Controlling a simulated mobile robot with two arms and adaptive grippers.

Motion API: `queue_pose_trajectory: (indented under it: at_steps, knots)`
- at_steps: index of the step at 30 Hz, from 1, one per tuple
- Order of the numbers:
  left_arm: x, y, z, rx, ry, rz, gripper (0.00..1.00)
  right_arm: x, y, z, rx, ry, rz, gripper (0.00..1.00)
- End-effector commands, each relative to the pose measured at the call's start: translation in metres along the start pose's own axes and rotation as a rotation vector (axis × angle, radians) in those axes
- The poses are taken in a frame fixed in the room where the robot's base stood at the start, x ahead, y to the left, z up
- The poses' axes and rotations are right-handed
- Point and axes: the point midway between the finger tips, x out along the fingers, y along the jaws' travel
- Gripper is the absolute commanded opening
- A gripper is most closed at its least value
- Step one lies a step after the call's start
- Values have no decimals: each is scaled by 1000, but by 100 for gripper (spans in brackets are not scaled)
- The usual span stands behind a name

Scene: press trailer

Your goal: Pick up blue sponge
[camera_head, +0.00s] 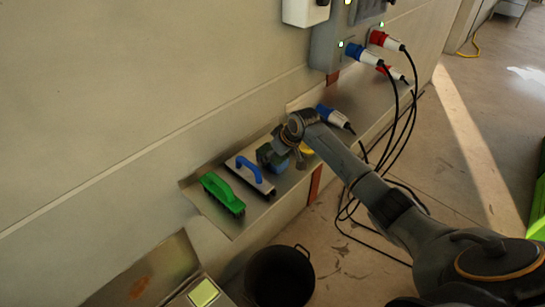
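A small blue block that looks like the blue sponge (280,167) lies on the metal ledge, mostly hidden by my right gripper. My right gripper (272,157) is at the sponge, with its arm reaching in from the right. Its fingers are small and dark here, and I cannot tell whether they are open or closed on the sponge. My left gripper is not in view.
A blue-handled float (249,170) and a green brush (222,193) lie left of the sponge on the ledge (205,213). A yellow item (306,148) and a blue plug (330,116) are to its right. Black cables (393,140) hang nearby. A black bucket (279,279) stands below.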

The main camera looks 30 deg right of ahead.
Motion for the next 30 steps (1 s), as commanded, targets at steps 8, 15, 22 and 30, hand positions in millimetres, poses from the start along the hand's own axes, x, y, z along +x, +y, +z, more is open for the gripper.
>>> queue_pose_trajectory:
  at_steps: [8, 15, 22, 30]
  knots:
    - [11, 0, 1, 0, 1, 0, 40, -31, -5, -15, -4, 4, 1, 45]
    - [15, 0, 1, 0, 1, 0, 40, -70, -30, -18, -5, 5, 2, 45]
    - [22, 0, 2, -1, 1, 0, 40, -103, -63, -13, -4, 4, 1, 45]
    - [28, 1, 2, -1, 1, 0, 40, -130, -98, -3, -2, 3, 0, 45]
